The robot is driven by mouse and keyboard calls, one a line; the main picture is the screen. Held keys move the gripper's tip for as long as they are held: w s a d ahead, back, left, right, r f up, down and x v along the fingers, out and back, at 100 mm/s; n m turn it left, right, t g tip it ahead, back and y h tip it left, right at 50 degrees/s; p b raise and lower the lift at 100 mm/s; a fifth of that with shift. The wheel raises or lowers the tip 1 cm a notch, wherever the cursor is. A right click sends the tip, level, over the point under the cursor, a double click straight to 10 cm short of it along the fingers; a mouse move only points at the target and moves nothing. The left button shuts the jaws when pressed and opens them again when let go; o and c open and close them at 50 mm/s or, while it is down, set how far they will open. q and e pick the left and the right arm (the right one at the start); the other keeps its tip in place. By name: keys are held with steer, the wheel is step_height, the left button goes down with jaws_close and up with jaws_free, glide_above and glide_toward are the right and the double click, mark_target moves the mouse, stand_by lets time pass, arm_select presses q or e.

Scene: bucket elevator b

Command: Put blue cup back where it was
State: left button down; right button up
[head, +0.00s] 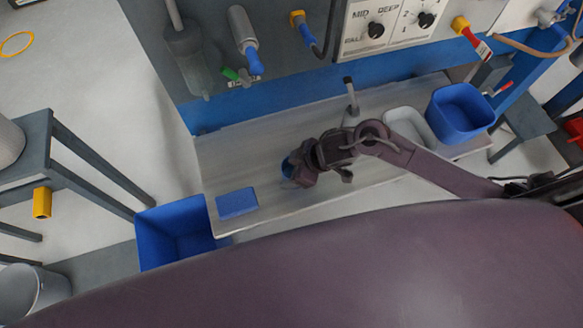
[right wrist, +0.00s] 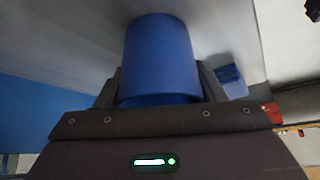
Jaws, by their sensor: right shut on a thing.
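The blue cup (head: 288,167) is at my right gripper (head: 297,171), over the middle of the grey bench (head: 262,140). The gripper and arm hide most of it in the head view. In the right wrist view the blue cup (right wrist: 160,50) fills the space between the two fingers, and my right gripper is shut on it. I cannot tell whether the cup touches the bench top. My left gripper is not in view.
A flat blue block (head: 237,203) lies at the bench's left front corner. A blue bin (head: 160,240) stands beside that end. A blue tub (head: 460,112) and a pale tray (head: 408,122) sit to the right. A small upright post (head: 351,97) stands behind my gripper.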

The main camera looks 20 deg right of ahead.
steer(key=shift+f, duration=0.2)
steer(key=o, duration=1.1)
steer(key=shift+r, duration=0.1)
steer(key=shift+c, duration=0.2)
steer(key=shift+r, duration=0.2)
steer(key=v, duration=1.2)
